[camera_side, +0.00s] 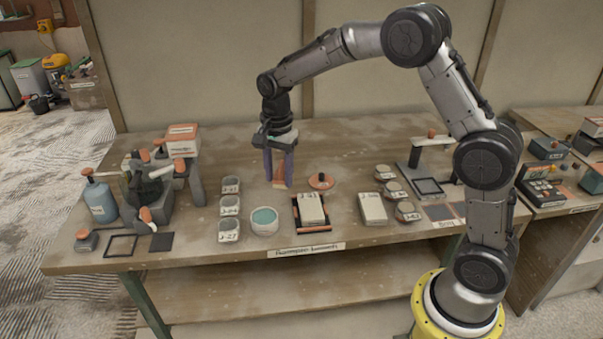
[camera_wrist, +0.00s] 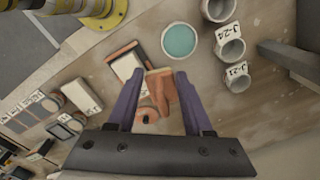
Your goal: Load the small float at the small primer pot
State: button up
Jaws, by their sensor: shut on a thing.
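My gripper (camera_side: 278,184) is shut on an orange-brown piece, which I take to be the small float (camera_side: 279,172); the fingers hide part of it. In the wrist view the float (camera_wrist: 162,84) shows between and beyond the purple fingertips (camera_wrist: 158,80). It is held above the bench, behind the pot in the side view. The small primer pot (camera_side: 264,217) is a round pale tub with teal liquid, open at the top, near the bench front. It also shows in the wrist view (camera_wrist: 180,40), apart from the float.
Several labelled cups (camera_side: 229,207) stand left of the pot. A dark-and-orange tray with a pale block (camera_side: 311,208) lies right of it, with a round orange knobbed lid (camera_side: 321,181) behind. Another pale block (camera_side: 372,208) and more cups (camera_side: 396,190) stand farther right.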

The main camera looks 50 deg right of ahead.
jog(key=shift+n, duration=0.4)
jog(key=shift+w+a+f, duration=0.4)
jog(key=shift+a+f, duration=0.35)
jog(key=shift+f, duration=0.7)
jog(key=shift+w+a+f, duration=0.4)
jog(key=shift+a+f, duration=0.4)
jog(key=shift+f, duration=0.6)
jog(key=shift+w+a+f, duration=0.4)
jog(key=shift+a+f, duration=0.35)
jog(key=shift+f, duration=0.7)
jog(key=shift+f, duration=0.5)
notch_tip(320, 180, up, 7)
jog(key=shift+r, duration=0.1)
